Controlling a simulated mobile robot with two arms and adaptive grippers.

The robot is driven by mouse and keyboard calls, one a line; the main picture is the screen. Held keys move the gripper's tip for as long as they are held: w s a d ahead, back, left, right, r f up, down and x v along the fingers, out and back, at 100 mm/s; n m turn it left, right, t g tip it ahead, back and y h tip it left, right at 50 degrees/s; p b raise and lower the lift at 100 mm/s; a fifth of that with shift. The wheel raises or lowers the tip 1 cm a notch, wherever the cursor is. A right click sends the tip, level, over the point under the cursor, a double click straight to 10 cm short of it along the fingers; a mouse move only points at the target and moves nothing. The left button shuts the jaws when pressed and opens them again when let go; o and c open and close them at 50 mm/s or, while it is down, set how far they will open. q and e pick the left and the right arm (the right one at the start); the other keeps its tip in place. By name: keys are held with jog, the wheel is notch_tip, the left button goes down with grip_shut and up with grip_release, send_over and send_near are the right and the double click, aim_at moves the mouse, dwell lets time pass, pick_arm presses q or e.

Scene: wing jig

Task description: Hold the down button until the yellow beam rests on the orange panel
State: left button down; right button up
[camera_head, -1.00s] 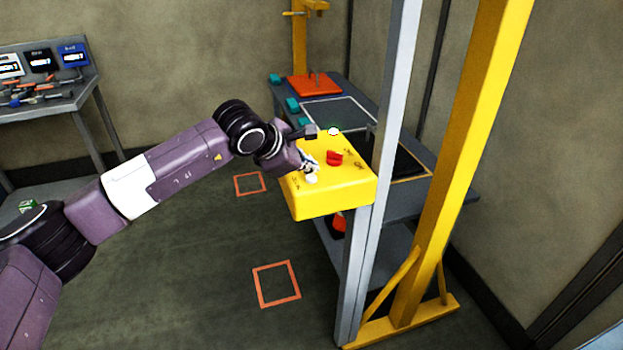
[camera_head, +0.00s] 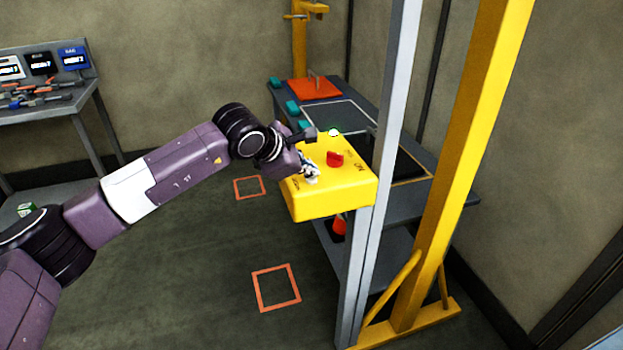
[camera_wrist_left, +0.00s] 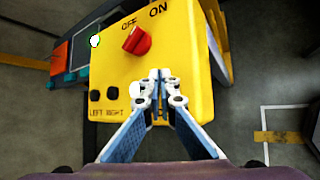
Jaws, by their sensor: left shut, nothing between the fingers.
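The yellow control box (camera_head: 335,196) is fixed to a grey post and carries a red knob (camera_head: 335,159). My left gripper (camera_head: 311,173) is shut and empty over the box's top, near its front left. In the left wrist view its fingertips (camera_wrist_left: 159,77) are together over the box face, beside two black buttons (camera_wrist_left: 103,95) marked LEFT and RIGHT. No button marked down can be made out; the gripper covers part of the face. The orange panel (camera_head: 315,88) lies at the table's far end. A tall yellow post (camera_head: 470,150) stands at right; whether it belongs to the yellow beam I cannot tell.
The grey table (camera_head: 440,200) stands behind the box and post. A yellow stand (camera_head: 299,50) rises behind the panel. A workbench with tools (camera_head: 45,98) is at far left. Orange squares (camera_head: 276,288) mark open floor.

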aim_at(310, 180)
pick_arm(q)
jog(key=shift+f+b, duration=0.3)
jog(key=shift+b, duration=0.05)
dwell(2.1)
dwell(0.6)
jog(key=shift+r, duration=0.9)
jog(key=shift+r+p, duration=0.95)
jog(key=shift+r, duration=1.6)
